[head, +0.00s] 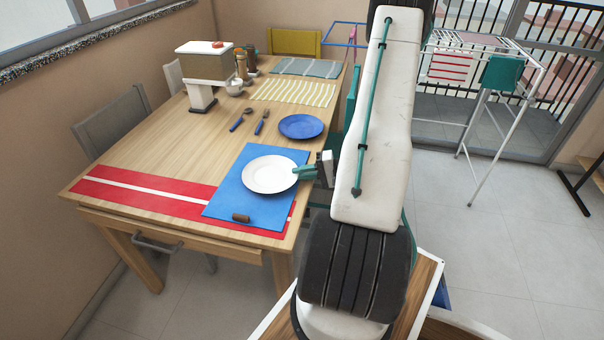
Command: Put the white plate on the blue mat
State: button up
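The white plate (268,175) is over the blue mat (230,190), near the mat's middle and right side. It looks roughly level. I cannot tell whether it touches the mat or is held just above it. My gripper (304,173) comes in from the right, with its teal fingertips at the plate's right rim. The plate's edge and the small view hide whether the fingers grip the rim. The blue mat lies at the table's near right corner, partly over a red mat (140,195) with a white stripe.
A small brown object (240,218) lies on the mat's near edge. A blue plate (300,126) and blue-handled cutlery (262,122) lie behind. A yellow-striped mat (293,92), a grey-green mat (305,68) and a dispenser (204,75) are farther back. The wooden table (165,145) has clear room at left.

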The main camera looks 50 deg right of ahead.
jog(key=v, duration=1.2)
jog(key=w+a+r+n+g+y, duration=0.1)
jog(key=w+a+r+n+g, duration=0.35)
jog(key=a+r, duration=0.5)
jog(key=w+a+r+n+g+y, duration=0.1)
jog(key=w+a+r+n+g, duration=0.25)
jog(key=a+r+g, duration=0.4)
jog(key=s+a+r+n+h, duration=0.2)
jog(key=s+a+r+h, duration=0.3)
jog(key=a, duration=0.5)
jog(key=s+a+r+n+h, duration=0.2)
jog(key=s+a+r+h, duration=0.2)
jog(key=a, duration=0.7)
jog(key=shift+s+r+h, duration=0.4)
jog(key=shift+s+r, duration=0.75)
jog(key=shift+r, duration=0.35)
